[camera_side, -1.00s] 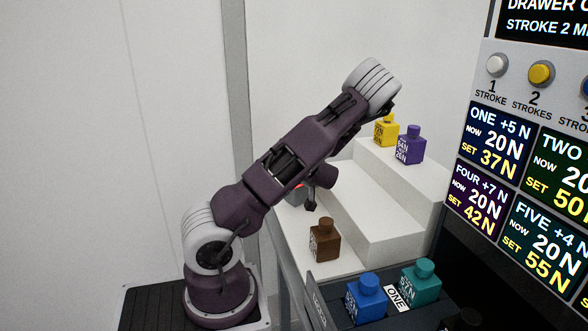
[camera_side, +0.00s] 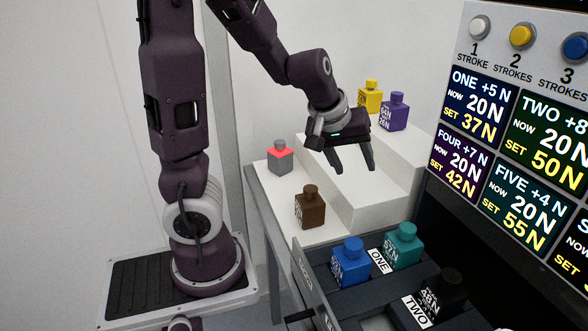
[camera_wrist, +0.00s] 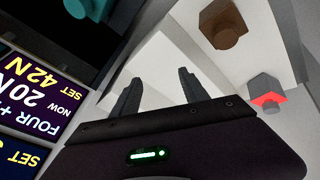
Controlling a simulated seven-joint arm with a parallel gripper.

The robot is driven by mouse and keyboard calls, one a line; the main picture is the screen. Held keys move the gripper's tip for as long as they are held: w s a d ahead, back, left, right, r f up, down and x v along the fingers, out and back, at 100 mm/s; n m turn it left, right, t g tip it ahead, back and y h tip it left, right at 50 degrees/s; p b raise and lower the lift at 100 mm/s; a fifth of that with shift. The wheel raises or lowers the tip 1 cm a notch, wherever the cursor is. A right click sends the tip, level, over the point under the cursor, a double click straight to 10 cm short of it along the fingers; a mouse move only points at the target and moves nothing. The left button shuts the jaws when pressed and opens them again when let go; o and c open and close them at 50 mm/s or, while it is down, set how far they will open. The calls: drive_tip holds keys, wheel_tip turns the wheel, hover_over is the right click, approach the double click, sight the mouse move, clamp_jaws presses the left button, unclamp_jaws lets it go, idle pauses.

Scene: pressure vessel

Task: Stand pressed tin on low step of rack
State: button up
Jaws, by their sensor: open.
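The white stepped rack (camera_side: 388,212) stands at centre. A brown tin (camera_side: 310,208) and a grey tin with a red band (camera_side: 280,158) stand on its low step. A yellow tin (camera_side: 369,98) and a purple tin (camera_side: 394,112) stand on the top step. A blue tin (camera_side: 351,263), a teal tin (camera_side: 402,247) and a black tin (camera_side: 441,297) sit in the open drawer. I cannot tell which tin is the pressed one. My gripper (camera_side: 354,168) is open and empty above the rack's middle; the wrist view shows its spread fingers (camera_wrist: 159,77) over bare white steps.
The panel (camera_side: 515,130) at right has stroke buttons and NOW/SET readings; the readable NOW values are 20 N. The open drawer (camera_side: 318,287) juts out in front of the rack. The low step has free room between and around its two tins.

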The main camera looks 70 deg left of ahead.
drive_tip(key=s+d+r+m+h, duration=0.2)
drive_tip(key=s+d+r+m, duration=0.25)
drive_tip(key=d, duration=0.35)
drive_tip(key=s+d+r+m, duration=0.1)
drive_tip(key=s+d+m, duration=0.1)
drive_tip(key=s, duration=0.4)
drive_tip(key=s+d+r+m, duration=0.1)
drive_tip(key=s+d+m, duration=0.2)
drive_tip(key=s+m, duration=0.2)
drive_tip(key=shift+s+d+r, duration=0.2)
drive_tip(key=shift+s+r, duration=0.1)
drive_tip(key=shift+s, duration=0.5)
